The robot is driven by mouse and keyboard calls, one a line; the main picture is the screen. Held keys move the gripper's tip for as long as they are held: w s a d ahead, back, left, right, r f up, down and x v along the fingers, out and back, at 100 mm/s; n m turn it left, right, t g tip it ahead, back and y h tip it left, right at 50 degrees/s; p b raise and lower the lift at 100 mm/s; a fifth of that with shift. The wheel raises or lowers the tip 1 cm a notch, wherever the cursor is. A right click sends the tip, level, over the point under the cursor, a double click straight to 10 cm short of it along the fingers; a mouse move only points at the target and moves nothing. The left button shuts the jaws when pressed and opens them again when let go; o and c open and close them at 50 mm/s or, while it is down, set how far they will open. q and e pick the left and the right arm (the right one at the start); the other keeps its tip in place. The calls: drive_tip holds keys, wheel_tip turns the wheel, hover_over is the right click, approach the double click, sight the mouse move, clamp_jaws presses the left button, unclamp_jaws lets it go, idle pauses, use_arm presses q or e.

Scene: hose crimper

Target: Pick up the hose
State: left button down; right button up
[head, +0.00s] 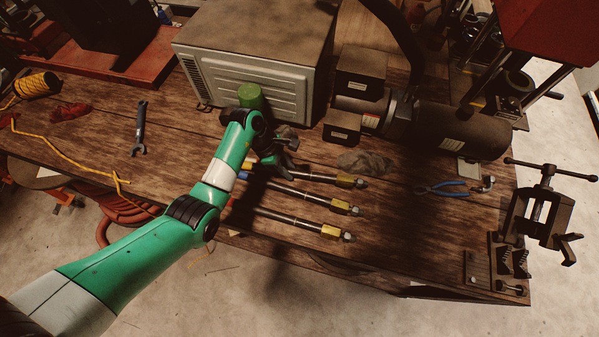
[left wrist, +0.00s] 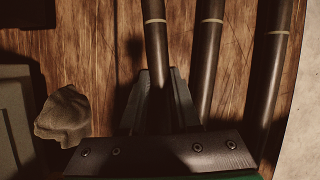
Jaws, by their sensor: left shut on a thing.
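Three dark hoses with brass and steel end fittings lie side by side on the wooden workbench (head: 420,235): the back hose (head: 318,177), the middle hose (head: 306,198) and the front hose (head: 292,219). My left gripper (head: 277,167) is at the back hose, near its left part. In the left wrist view, its two fingers (left wrist: 160,88) are shut around the leftmost hose (left wrist: 156,35), which is the back one. The other two hoses run to the right of the fingers there. I cannot tell whether the held hose touches the bench.
A crumpled cloth (head: 366,163) lies by the hoses. Blue pliers (head: 445,188) and a vise (head: 540,215) are at right. A wrench (head: 140,130) lies at left.

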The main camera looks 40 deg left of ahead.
sight(296, 173)
use_arm(q)
drive_tip(key=shift+r, duration=0.1)
drive_tip(key=shift+r, duration=0.2)
drive_tip(key=r, duration=0.1)
drive_tip(key=r+p, duration=0.1)
drive_tip(key=r, duration=0.1)
drive_tip(key=shift+d+r+p, duration=0.3)
drive_tip(key=shift+r+p, duration=0.05)
drive_tip(key=shift+r, duration=0.05)
drive_tip(key=s+d+r+p, duration=0.6)
drive_tip(key=d+r, duration=0.2)
drive_tip(key=d, duration=0.4)
drive_tip(key=shift+s+r, duration=0.15)
drive_tip(key=shift+r, duration=0.2)
